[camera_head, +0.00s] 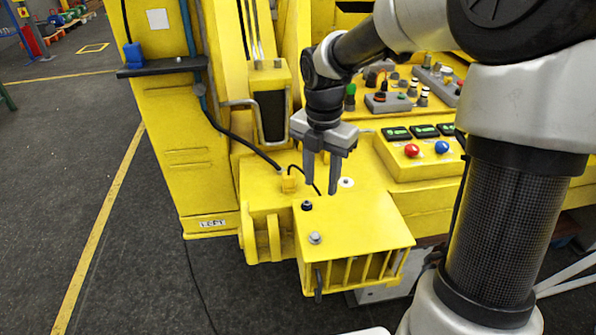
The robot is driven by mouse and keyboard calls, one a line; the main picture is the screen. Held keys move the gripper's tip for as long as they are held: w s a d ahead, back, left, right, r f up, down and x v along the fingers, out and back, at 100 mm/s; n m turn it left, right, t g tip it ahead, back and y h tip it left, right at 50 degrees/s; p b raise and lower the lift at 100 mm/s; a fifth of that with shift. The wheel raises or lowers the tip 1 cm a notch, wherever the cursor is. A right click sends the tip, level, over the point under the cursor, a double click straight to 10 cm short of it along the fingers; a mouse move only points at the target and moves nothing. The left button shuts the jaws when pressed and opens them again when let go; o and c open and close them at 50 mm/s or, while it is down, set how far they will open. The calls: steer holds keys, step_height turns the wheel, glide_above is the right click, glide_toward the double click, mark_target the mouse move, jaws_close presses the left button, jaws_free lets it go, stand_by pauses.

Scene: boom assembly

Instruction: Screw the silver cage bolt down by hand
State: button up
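The silver cage bolt (315,238) stands on the top plate of the yellow cage (365,232), towards its front left corner. A black bolt (307,206) stands behind it on the same plate. My gripper (321,188) points down above the back part of the cage, behind and slightly right of the silver bolt. Its two grey fingers are apart with nothing between them. It does not touch the silver bolt. How far the silver bolt is screwed in is too small to tell.
A control panel (423,150) with red and blue buttons lies right of my gripper. A white round piece (346,183) sits beside the fingers. A black cable runs to a yellow connector (289,184) on the left. The cage's top plate is otherwise clear.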

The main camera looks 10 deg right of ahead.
steer(key=b, duration=0.2)
glide_toward(316, 234)
steer(key=shift+n, duration=0.4)
step_height(316, 234, down, 8)
steer(key=shift+d+r, duration=0.15)
steer(key=shift+r, duration=0.05)
jaws_close()
steer(key=shift+m, duration=0.4)
